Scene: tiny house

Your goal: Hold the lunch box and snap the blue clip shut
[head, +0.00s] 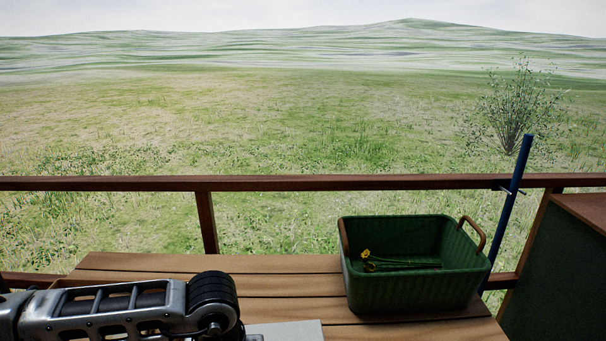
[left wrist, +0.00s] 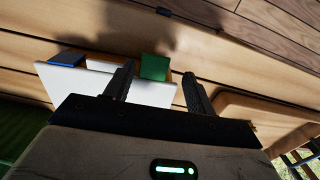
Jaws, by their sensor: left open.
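The lunch box shows in the left wrist view as a white box (left wrist: 150,92) on the wooden table, with a blue clip (left wrist: 67,60) at its left end and a green clip (left wrist: 155,67) nearer its right end. I cannot tell whether the blue clip is raised or closed. My left gripper (left wrist: 158,72) is open, its fingers on either side of the green clip in the picture; contact cannot be told. In the head view only a pale corner of the box (head: 292,331) shows at the bottom edge, beside my left arm. My right gripper is not in view.
A green ribbed crate (head: 408,290) with brown handles holds yellow-flowered stems at the table's right. The wooden table (head: 290,283) is bare between it and my left arm. A railing (head: 300,184) runs behind. A brown wooden board (left wrist: 262,112) lies right of my gripper.

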